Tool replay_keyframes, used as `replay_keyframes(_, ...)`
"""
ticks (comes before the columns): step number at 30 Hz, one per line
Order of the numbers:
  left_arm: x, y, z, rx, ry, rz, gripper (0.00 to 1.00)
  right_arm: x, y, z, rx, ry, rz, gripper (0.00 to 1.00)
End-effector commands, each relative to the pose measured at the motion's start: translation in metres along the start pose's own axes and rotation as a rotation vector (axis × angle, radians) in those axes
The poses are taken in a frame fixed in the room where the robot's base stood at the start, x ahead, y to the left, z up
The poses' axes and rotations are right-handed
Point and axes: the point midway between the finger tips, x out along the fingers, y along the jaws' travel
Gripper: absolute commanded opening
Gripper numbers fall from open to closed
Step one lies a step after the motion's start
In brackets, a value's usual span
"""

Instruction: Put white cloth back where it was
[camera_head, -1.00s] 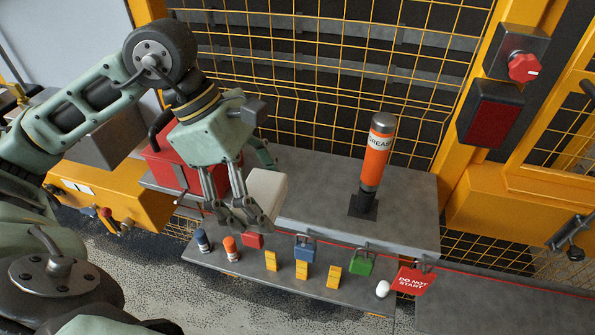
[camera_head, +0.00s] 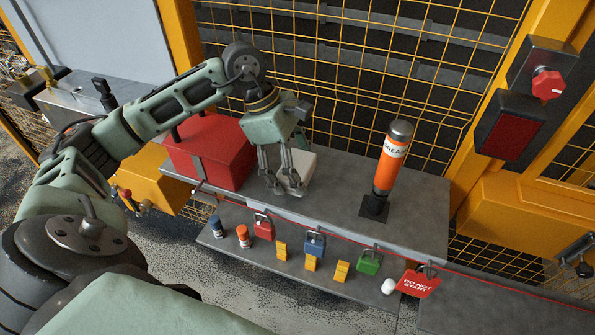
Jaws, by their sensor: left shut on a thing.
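The white cloth (camera_head: 303,172) is a pale folded block at the grey upper shelf (camera_head: 335,215), between the red box and the orange grease tube. My left gripper (camera_head: 287,190) comes down from above with its fingers shut on the cloth's left front part. The fingers hide part of the cloth. I cannot tell whether the cloth's underside touches the shelf. My right gripper is not in view.
A red box (camera_head: 213,153) stands left of the cloth. An orange grease tube (camera_head: 389,160) stands upright at right. A lower shelf (camera_head: 335,278) holds padlocks, yellow blocks and small bottles. A red tag (camera_head: 418,283) hangs at the right. A wire fence rises behind.

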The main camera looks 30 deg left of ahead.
Motion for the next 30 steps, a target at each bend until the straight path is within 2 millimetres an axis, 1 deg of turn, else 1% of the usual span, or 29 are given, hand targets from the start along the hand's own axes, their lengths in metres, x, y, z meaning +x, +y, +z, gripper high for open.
replay_keyframes(3, 0.016, -0.002, -0.007, -0.003, 0.001, -0.005, 0.49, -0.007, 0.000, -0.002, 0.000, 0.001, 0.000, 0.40)
replay_keyframes(6, 0.023, -0.001, -0.010, -0.001, 0.000, -0.002, 0.49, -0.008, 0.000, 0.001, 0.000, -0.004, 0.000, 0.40)
replay_keyframes(12, 0.025, -0.001, -0.011, 0.000, 0.000, -0.001, 0.49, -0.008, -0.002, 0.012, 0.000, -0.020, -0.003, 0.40)
replay_keyframes(16, 0.027, -0.001, -0.012, 0.000, -0.001, -0.001, 0.49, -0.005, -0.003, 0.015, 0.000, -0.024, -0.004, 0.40)
replay_keyframes(17, 0.026, -0.001, -0.011, 0.000, 0.000, -0.001, 0.79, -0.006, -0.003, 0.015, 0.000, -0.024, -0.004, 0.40)
replay_keyframes(18, 0.026, -0.001, -0.011, 0.000, 0.000, -0.001, 0.83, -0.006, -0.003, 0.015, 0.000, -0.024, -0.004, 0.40)
replay_keyframes(23, 0.026, -0.001, -0.011, 0.000, 0.000, -0.001, 0.96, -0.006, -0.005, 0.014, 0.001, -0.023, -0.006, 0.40)
replay_keyframes(30, 0.026, -0.001, -0.011, -0.001, 0.000, -0.001, 0.96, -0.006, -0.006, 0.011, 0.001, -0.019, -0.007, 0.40)
